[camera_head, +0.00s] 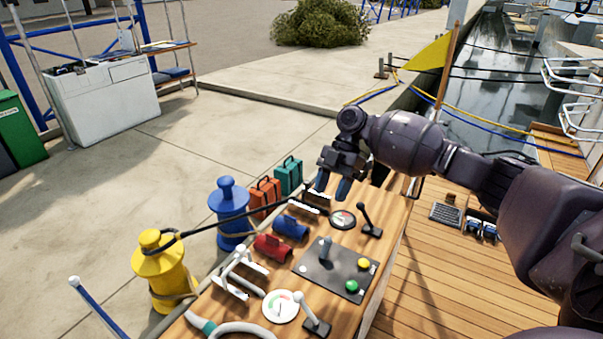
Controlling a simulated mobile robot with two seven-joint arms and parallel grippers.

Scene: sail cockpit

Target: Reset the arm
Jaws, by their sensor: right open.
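My right arm comes in from the right side of the head view. Its gripper (333,187) is open and points down over the far end of the wooden console (376,262). It hangs near a round gauge (342,218) and a black lever (369,219). I see nothing between its fingers. Whether the fingertips touch anything on the console I cannot tell. My left gripper is not in view.
The console carries a dark panel (337,268) with buttons, a second gauge (281,306), and red (273,247) and blue (291,227) cylinders. Yellow (160,268) and blue (230,213) bollards stand along its left. Wooden deck (440,275) lies right; a yellow flag (428,54) stands behind.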

